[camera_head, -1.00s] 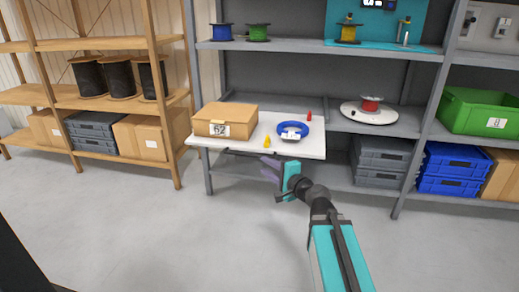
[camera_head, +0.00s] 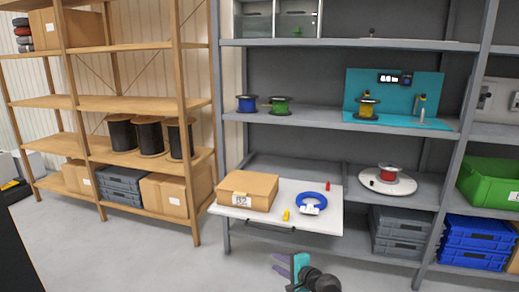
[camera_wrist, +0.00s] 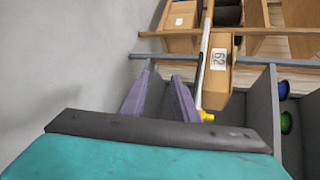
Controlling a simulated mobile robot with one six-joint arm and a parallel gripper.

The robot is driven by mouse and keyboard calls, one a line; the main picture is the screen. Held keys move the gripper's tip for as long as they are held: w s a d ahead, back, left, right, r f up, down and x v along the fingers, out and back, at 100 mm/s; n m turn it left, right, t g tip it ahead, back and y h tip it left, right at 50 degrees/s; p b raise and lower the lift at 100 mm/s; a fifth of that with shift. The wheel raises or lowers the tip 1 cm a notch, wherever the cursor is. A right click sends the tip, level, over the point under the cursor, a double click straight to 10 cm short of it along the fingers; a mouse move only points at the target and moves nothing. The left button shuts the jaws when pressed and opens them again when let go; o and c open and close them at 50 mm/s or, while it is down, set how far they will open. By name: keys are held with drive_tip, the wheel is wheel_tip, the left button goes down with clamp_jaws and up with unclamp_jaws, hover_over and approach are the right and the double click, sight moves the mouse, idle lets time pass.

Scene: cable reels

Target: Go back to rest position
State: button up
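My gripper (camera_head: 277,264) is low in the head view, in front of and below the white pull-out board (camera_head: 262,221), clear of it. In the wrist view its two purple fingers (camera_wrist: 160,82) stand apart with nothing between them, so it is open and empty. On the board sit a closed cardboard box (camera_head: 247,190) with a label, a blue cable ring (camera_head: 302,203) with a white tag, a yellow piece (camera_head: 286,215) and a red piece (camera_head: 327,186). The box also shows in the wrist view (camera_wrist: 216,82).
The grey shelf holds blue (camera_head: 246,103), green (camera_head: 280,105) and yellow (camera_head: 367,107) reels. A red reel (camera_head: 388,174) sits on a white disc. Grey (camera_head: 399,232) and blue (camera_head: 474,240) crates stand below. The floor (camera_head: 150,262) at front left is clear.

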drive_tip(key=s+f+n+g+h+p, duration=0.1)
drive_tip(key=s+f+n+g+p, duration=0.15)
drive_tip(key=s+f+p, duration=0.4)
drive_tip(key=s+a+f+n+g+p, duration=0.1)
drive_tip(key=s+f+g+p, duration=0.25)
drive_tip(key=s, duration=0.55)
drive_tip(key=s+f+n+g+h+p, duration=0.1)
drive_tip(key=s+f+n+g+p, duration=0.15)
drive_tip(key=s+f+p, duration=0.35)
drive_tip(key=s+d+n+g+h+p, duration=0.1)
drive_tip(key=s+d+n+g+h, duration=0.1)
drive_tip(key=s, duration=0.6)
drive_tip(key=s+d+f+n+g+h+p, duration=0.1)
drive_tip(key=s+d+n+g, duration=0.2)
drive_tip(key=s+d, duration=0.2)
drive_tip(key=s+d+n+g+h+p, duration=0.1)
drive_tip(key=s+d+n+g+h, duration=0.1)
drive_tip(key=s, duration=0.8)
drive_tip(key=shift+s+d+f+n+g+h, duration=0.25)
drive_tip(key=shift+d+g, duration=0.3)
drive_tip(key=shift+d, duration=0.45)
